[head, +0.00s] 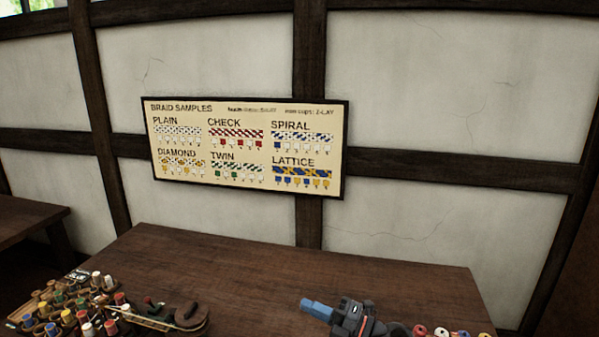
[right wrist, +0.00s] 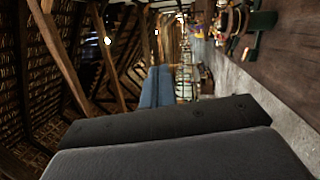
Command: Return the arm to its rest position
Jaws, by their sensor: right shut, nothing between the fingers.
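My right gripper (head: 318,309) shows at the bottom of the head view, over the front part of the wooden table (head: 290,268). Its blue fingers are shut with nothing between them and point to the left. In the right wrist view the blue fingers (right wrist: 157,87) are together, and the dark gripper body fills the lower part. My left gripper is not in either view.
Several colored spools (head: 88,325) and wooden parts crowd the table's left front. A round brown wooden piece (head: 190,316) lies beside them. Small colored rings (head: 442,332) line the right front. The table's middle is clear. A braid samples board (head: 245,147) hangs on the wall.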

